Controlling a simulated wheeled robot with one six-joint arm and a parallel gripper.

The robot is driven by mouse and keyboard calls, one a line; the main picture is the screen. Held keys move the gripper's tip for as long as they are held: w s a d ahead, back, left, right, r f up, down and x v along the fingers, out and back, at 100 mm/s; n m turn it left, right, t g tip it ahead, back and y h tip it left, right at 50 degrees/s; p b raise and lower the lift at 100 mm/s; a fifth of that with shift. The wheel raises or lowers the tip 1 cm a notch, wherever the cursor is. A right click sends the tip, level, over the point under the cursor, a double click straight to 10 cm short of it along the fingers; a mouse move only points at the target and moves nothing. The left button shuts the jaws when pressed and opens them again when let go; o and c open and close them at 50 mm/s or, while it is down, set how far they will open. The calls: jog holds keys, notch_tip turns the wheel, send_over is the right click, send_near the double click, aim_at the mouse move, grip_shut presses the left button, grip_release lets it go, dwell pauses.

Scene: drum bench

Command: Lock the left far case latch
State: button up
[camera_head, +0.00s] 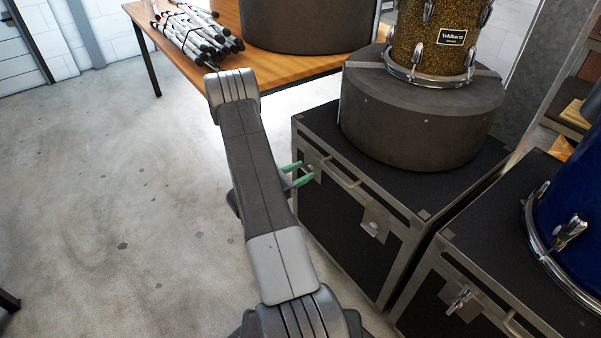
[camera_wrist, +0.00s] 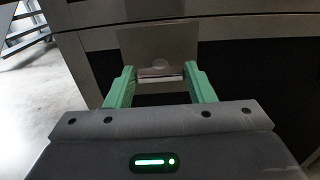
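The left case (camera_head: 345,235) is a black flight case with grey metal edges. Its far latch (camera_head: 318,163) is on the front face near the far corner, partly hidden by my gripper (camera_head: 299,175). In the wrist view the latch (camera_wrist: 158,44) is a grey plate with a round part and a short bar low on it. My gripper also shows there (camera_wrist: 160,72), its two green fingers apart, one on each side of the bar. I cannot tell whether they touch it. The latch's exact setting is unclear.
A near latch (camera_head: 374,229) and a handle (camera_head: 343,178) are on the same face. A round dark drum case (camera_head: 420,120) with a gold drum (camera_head: 437,35) stands on top. A second case (camera_head: 520,255) with a blue drum (camera_head: 575,215) is at right. Floor at left is clear.

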jog(key=shift+r+n, duration=0.1)
jog(key=shift+n, duration=0.3)
jog(key=shift+c, duration=0.4)
jog(key=n+p, duration=0.2)
jog(key=shift+n, duration=0.4)
jog(key=n+p, duration=0.2)
jog(key=n, duration=0.3)
jog(key=shift+w+a, duration=0.1)
jog(key=n+p, duration=0.2)
jog(key=n, duration=0.6)
jog(key=n+p, duration=0.1)
jog(key=shift+w+f+n, duration=0.1)
jog(key=shift+f+n, duration=0.2)
jog(key=o, duration=1)
